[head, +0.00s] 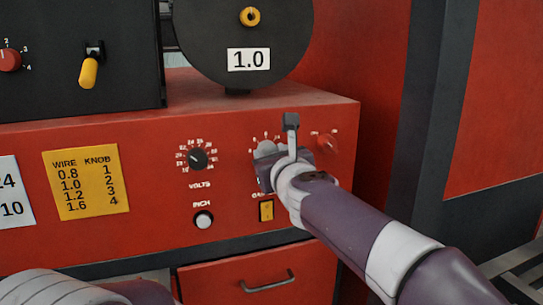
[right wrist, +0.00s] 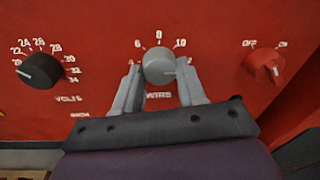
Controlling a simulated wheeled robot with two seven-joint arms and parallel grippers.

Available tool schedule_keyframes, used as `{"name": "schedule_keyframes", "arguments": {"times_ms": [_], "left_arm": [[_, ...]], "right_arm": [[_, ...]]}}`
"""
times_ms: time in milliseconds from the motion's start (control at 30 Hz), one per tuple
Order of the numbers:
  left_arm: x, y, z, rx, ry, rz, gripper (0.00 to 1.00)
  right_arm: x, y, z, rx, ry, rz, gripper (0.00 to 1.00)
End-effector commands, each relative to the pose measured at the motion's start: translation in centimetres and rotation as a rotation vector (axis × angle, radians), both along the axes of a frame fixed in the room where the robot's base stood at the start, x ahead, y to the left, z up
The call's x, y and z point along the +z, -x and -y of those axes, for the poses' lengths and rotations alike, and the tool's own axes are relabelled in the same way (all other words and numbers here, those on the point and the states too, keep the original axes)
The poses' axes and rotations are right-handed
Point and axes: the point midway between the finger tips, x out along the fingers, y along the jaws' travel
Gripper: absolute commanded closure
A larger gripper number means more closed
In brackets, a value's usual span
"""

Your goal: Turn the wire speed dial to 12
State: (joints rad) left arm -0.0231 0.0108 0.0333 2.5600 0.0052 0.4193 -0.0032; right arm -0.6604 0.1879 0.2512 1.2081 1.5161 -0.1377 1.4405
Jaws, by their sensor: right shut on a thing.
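My right gripper (right wrist: 160,82) is shut on the dial, one grey finger on each side. In the head view my right gripper (head: 267,164) covers much of the dial. My left gripper is out of view; only part of my left arm shows at bottom left.
The black volts dial (right wrist: 40,70) is left of the wire dial, and a red off/on knob (right wrist: 265,65) is right. In the head view an inch button (head: 204,220), a yellow switch (head: 266,210) and a yellow wire/knob chart (head: 87,182) are nearby. A drawer handle (head: 268,281) is below.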

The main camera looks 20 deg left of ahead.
Motion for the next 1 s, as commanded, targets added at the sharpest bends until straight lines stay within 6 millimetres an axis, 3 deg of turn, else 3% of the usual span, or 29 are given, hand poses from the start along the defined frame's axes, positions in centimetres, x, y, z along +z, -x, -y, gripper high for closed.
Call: {"name": "schedule_keyframes", "arguments": {"times_ms": [267,300,367,733,1000], "left_arm": [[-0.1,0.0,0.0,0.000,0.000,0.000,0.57],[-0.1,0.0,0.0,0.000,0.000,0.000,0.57],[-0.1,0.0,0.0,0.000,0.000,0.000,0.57],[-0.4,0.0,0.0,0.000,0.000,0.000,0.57],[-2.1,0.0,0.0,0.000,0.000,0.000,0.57]], "right_arm": [[-0.8,-0.1,-0.1,0.000,0.007,-0.011,0.90],[-0.8,-0.1,-0.1,0.000,0.007,-0.011,0.50],[-0.7,-0.1,-0.1,0.000,0.006,-0.009,0.34],[-0.3,0.6,0.3,0.000,0.002,-0.002,0.34],[0.1,6.4,3.7,0.000,0.002,-0.002,0.34]]}}
